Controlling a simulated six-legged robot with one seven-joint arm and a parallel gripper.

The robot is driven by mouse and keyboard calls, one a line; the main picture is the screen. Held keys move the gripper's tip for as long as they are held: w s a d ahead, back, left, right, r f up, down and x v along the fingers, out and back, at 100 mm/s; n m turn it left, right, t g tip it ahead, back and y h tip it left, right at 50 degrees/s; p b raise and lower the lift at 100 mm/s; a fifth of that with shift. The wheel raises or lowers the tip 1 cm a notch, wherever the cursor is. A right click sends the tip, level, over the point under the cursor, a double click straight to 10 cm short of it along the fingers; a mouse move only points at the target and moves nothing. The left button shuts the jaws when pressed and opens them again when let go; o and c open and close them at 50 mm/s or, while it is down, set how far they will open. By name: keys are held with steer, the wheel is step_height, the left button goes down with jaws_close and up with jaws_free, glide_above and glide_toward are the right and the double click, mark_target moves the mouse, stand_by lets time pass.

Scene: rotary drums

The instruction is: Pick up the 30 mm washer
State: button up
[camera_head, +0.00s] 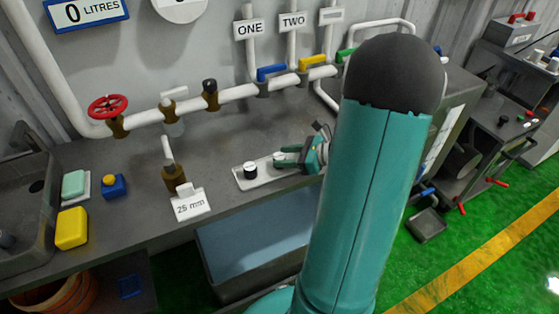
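A pale flat tray (263,181) lies on the grey bench. A small black round piece with a white top (250,170) stands at its left part. A second small white-topped piece (279,157) is at the tray's right part, at the fingertips of my gripper (281,158). My gripper is green and comes in low from the right; its fingers are spread around or beside this second piece. I cannot tell whether they touch it. No size marking is readable on either piece, so I cannot tell which is the 30 mm washer.
A brass tap (173,176) with a "25 mm" card (190,203) stands left of the tray. White pipework with a red handwheel (108,107) and a blue lever (271,72) runs behind. A yellow sponge (72,228) and a sink (25,192) are at left.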

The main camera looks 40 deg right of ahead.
steer(key=c, duration=0.6)
steer(key=shift+r, duration=0.15)
